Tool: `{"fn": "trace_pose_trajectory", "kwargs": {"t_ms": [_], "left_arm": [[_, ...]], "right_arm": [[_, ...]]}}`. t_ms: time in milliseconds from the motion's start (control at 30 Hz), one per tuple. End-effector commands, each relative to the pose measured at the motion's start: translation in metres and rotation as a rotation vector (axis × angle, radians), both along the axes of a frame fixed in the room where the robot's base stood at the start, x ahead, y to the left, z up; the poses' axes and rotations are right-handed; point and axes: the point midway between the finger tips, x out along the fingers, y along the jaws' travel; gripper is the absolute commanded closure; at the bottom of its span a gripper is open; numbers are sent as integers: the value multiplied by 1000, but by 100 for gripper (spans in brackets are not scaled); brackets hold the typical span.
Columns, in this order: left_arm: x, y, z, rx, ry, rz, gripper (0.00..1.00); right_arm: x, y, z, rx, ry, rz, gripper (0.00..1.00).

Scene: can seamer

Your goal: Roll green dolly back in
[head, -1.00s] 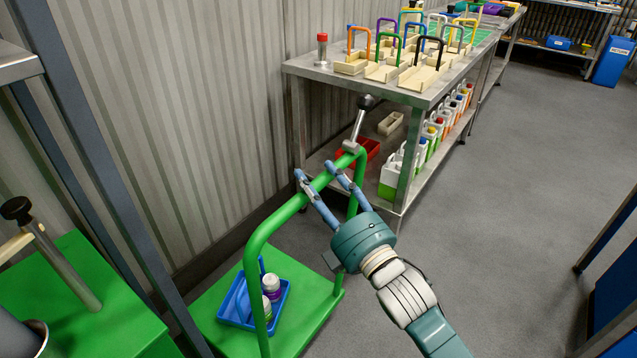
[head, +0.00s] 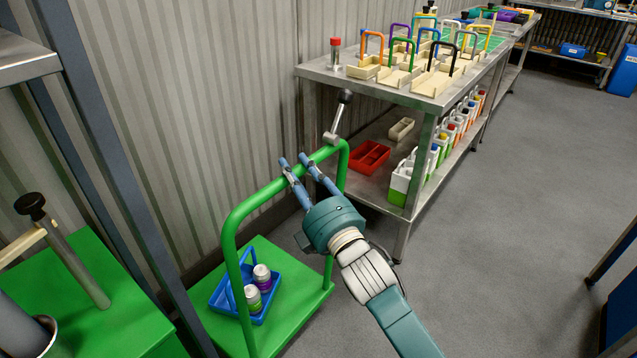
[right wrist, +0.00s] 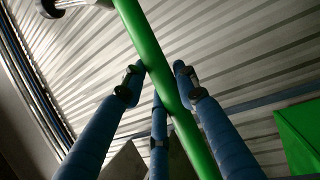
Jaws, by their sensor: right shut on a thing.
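The green dolly (head: 292,283) stands on the grey floor beside the corrugated wall, in the lower middle of the head view. Its tubular green handle (head: 250,202) rises above the deck. My right gripper (head: 294,162) is shut on the top bar of the handle. In the right wrist view the handle bar (right wrist: 142,45) runs between the blue fingers of my right gripper (right wrist: 160,85). A blue tray (head: 264,312) with two white-capped bottles (head: 262,277) rides on the deck. A black-knobbed lever (head: 339,117) sits at the handle's far corner. My left gripper is not in view.
A steel table (head: 405,90) with several coloured-handled trays stands beyond the dolly; its lower shelf holds a red bin (head: 369,157) and several jugs. A green machine base (head: 90,295) and a grey-blue post (head: 105,150) stand at left.

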Motion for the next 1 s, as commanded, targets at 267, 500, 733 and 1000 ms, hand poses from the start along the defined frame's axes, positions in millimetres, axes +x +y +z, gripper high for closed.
{"fn": "trace_pose_trajectory", "kwargs": {"t_ms": [267,500,733,1000], "left_arm": [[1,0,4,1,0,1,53],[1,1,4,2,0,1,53],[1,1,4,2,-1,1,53],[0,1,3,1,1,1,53]], "right_arm": [[6,11,0,0,1,2,100],[6,11,1,1,0,2,51],[6,10,0,-1,1,2,51],[-12,-1,-6,-3,3,1,51]]}}
